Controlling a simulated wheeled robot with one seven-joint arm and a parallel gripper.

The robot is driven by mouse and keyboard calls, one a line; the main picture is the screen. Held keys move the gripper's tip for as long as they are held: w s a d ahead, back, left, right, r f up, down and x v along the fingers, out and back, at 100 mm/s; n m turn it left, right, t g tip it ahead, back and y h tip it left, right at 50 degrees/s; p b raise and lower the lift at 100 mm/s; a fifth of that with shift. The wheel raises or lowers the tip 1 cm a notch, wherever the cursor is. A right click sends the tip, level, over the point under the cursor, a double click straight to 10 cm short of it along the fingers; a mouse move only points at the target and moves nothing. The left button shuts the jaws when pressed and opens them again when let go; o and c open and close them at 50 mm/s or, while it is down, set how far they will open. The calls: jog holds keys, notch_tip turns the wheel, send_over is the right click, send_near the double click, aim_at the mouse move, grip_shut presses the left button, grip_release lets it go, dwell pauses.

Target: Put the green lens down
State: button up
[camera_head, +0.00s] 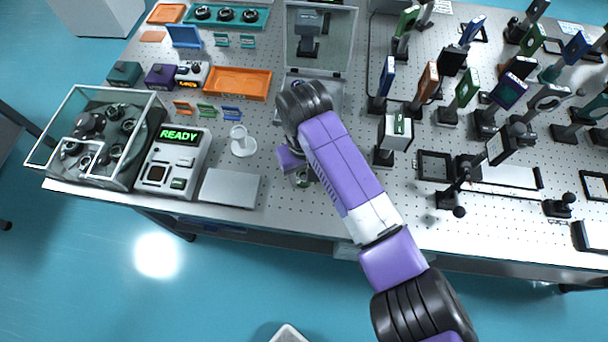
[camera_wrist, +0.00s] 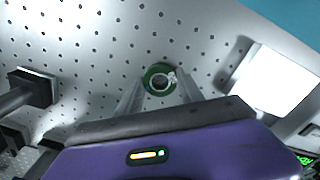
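The green lens (camera_wrist: 149,76) is a small dark green ring with a clear centre. In the wrist view it sits between the two pale fingertips of my gripper (camera_wrist: 160,82), which lie close along its left and right sides. My gripper appears shut on it. In the head view the lens (camera_head: 302,179) shows just below my purple gripper body (camera_head: 289,159), over the front part of the perforated table (camera_head: 272,200). The lens is close to the table surface; whether it touches is hard to tell. My arm hides part of the surface around it.
A white round stand (camera_head: 242,143) and a flat pale plate (camera_head: 229,188) are left of the gripper. A device reading READY (camera_head: 174,162) is farther left. A white mounted block (camera_head: 396,132) and several posts stand at the right. Bare table surrounds the lens.

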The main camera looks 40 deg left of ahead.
aim_at(303, 176)
grip_shut()
jog(key=shift+r, duration=0.15)
notch_tip(303, 176, up, 20)
jog(key=p, duration=0.2)
jog(key=shift+s, duration=0.1)
